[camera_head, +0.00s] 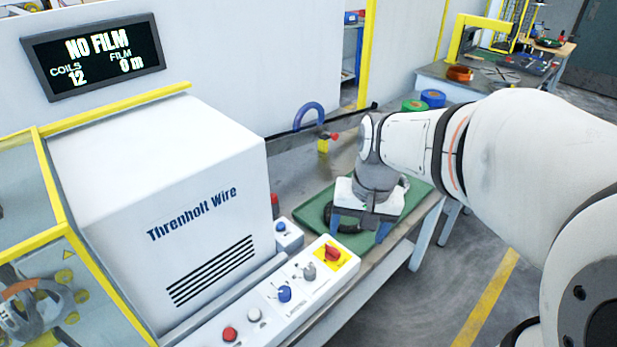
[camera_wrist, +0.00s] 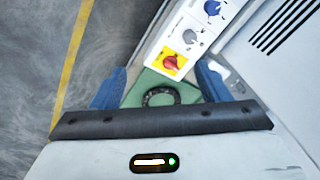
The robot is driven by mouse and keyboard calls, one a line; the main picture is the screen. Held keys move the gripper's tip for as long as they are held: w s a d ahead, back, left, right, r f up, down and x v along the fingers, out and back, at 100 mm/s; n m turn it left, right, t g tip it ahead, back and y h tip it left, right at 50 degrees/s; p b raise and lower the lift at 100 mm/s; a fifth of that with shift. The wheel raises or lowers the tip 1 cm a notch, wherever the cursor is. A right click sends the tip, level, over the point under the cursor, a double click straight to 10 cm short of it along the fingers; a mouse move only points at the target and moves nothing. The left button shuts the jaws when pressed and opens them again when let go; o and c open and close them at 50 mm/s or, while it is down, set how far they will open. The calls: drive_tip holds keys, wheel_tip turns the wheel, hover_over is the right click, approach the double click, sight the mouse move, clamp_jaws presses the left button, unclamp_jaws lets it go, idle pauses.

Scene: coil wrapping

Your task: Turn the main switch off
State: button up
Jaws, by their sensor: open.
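The main switch (camera_head: 332,252) is a red rotary knob on a yellow plate at the far right end of the white control panel. It also shows in the wrist view (camera_wrist: 171,62), upper middle, beyond my fingertips. Its exact turn angle is too small to tell. My gripper (camera_head: 358,232) is open with blue fingers, over the green mat, just right of and behind the switch. In the wrist view my gripper (camera_wrist: 165,85) has its two blue fingers wide apart, with nothing held between them.
The control panel (camera_head: 262,312) carries blue, grey, white and red knobs. A black ring (camera_wrist: 160,96) lies on the green mat (camera_head: 313,212) below my gripper. The white machine housing (camera_head: 160,190) stands left. A display (camera_head: 95,55) reads NO FILM.

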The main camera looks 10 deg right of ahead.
drive_tip(key=w+f+m+g+y, duration=0.15)
drive_tip(key=w+f+m, duration=0.3)
drive_tip(key=w, duration=0.45)
drive_tip(key=m+g+y+b, duration=0.1)
drive_tip(key=m+g, duration=0.1)
drive_tip(key=m, duration=0.1)
approach(334, 248)
drive_tip(key=f, duration=0.1)
drive_tip(key=shift+g+y, duration=0.25)
drive_tip(key=x, duration=0.8)
drive_tip(key=shift+w+p, duration=0.1)
drive_tip(key=shift+p, duration=0.3)
